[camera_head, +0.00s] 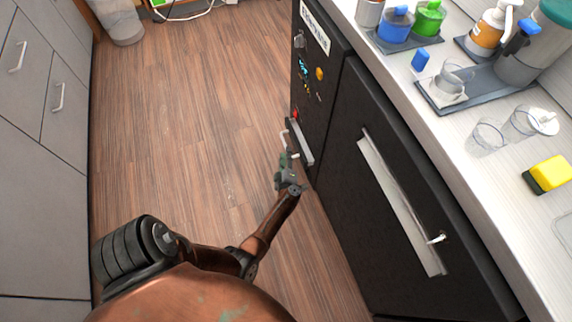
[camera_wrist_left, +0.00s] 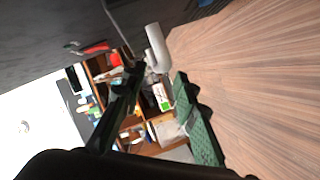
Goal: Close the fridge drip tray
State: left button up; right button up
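The drip tray (camera_head: 301,145) sticks out low from the dark fridge front (camera_head: 325,95) in the head view, with a pale bar handle on its outer side. My left gripper (camera_head: 287,163) is just below the tray in the picture, near its handle. In the left wrist view my left gripper (camera_wrist_left: 153,84) has its dark finger and green finger spread apart. A white rod (camera_wrist_left: 157,48), probably part of the tray handle, shows near the fingertips; whether it is touched cannot be told. My right gripper is not in view.
A fridge door with a long pale handle (camera_head: 400,205) stands right of the tray. The counter (camera_head: 465,140) above carries bottles, cups and a yellow sponge (camera_head: 547,174). Grey cabinets (camera_head: 40,140) line the left. The wooden floor (camera_head: 185,120) between is clear. A bin (camera_head: 120,22) stands at the back.

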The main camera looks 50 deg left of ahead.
pick_arm(q)
jog(key=v, duration=0.6)
jog(key=shift+c, duration=0.3)
